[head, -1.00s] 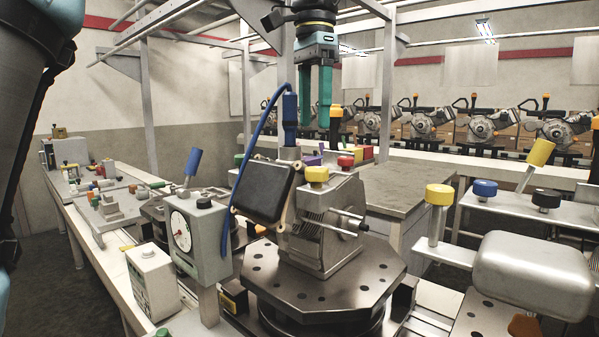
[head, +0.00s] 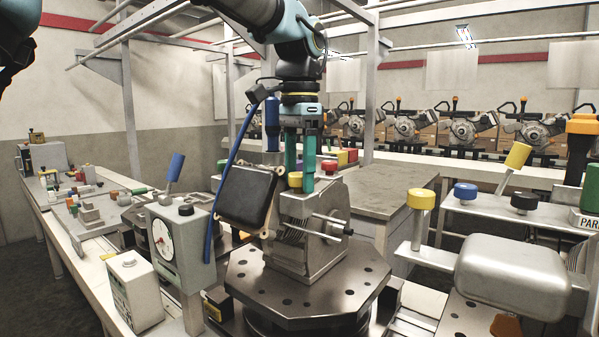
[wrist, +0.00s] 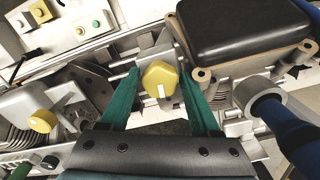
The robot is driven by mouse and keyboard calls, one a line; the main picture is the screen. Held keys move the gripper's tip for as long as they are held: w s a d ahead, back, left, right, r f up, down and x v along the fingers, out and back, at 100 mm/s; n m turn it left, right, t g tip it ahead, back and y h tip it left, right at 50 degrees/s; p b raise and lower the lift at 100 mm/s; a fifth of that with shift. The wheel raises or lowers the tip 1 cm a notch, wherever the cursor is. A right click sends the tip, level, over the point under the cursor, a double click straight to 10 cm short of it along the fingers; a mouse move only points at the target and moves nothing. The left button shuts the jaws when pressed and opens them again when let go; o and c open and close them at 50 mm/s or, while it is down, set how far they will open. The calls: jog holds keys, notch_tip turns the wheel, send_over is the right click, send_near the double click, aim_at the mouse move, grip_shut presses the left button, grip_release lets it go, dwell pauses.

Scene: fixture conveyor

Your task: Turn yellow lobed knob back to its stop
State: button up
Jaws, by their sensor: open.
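The yellow lobed knob (head: 295,181) sits on top of the grey metal fixture block (head: 325,225) on the dark turntable. In the wrist view the knob (wrist: 158,78) shows rounded lobes and a white mark on its near side. My gripper (wrist: 158,72) points down with its two teal fingers spread, one on each side of the knob, with visible gaps in the wrist view. In the head view my gripper (head: 301,180) is at the knob, and its fingers partly hide it. I cannot tell exactly how far down the fingertips reach beside it.
A black box (head: 245,197) on the fixture and a blue handle with cable (head: 272,125) stand close on the left. A dial gauge (head: 178,235) stands further left. Another yellow knob (head: 421,200) stands on the right beside a rounded metal housing (head: 515,275).

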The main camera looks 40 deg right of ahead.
grip_shut()
dwell(0.5)
jog(key=shift+n, duration=0.4)
jog(key=n+p, duration=0.1)
jog(key=n, duration=0.2)
jog(key=shift+r+p, duration=0.15)
jog(key=shift+p, duration=0.25)
jog(key=n+p, duration=0.1)
jog(key=n, duration=0.4)
jog(key=shift+p, duration=0.4)
jog(key=n+p, duration=0.1)
jog(key=n, duration=0.3)
jog(key=shift+n, duration=0.4)
jog(key=shift+n+p, duration=0.45)
jog(key=shift+n, duration=1.85)
